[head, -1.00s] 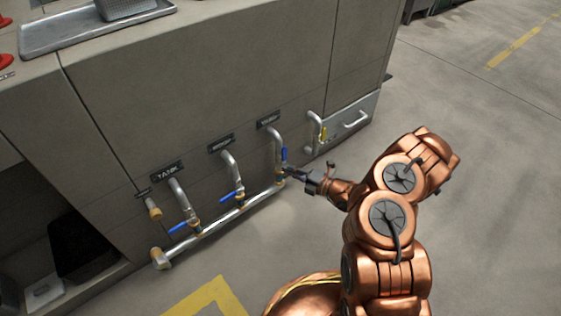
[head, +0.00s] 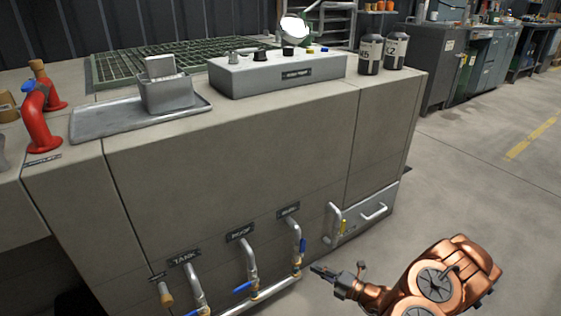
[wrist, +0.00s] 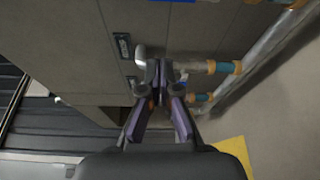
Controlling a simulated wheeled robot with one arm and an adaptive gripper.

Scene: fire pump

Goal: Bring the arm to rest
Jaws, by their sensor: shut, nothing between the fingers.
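My copper-coloured arm (head: 440,280) is at the lower right in the head view, stretched toward the pipework. My gripper (head: 318,269) is shut and empty, just right of the pipe with the upright blue handle (head: 302,246). A gap of floor shows between them in the picture. In the wrist view my gripper (wrist: 160,66) is shut in the middle, with a pipe and its brass fitting (wrist: 238,67) behind and to the right of the fingertips.
Labelled pipes run along the cabinet front (head: 230,150), including the TANK pipe (head: 197,285) with a blue handle. A control box (head: 275,75), metal tray (head: 90,122) and dark bottles (head: 371,54) stand on top. The floor (head: 455,180) at the right is clear.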

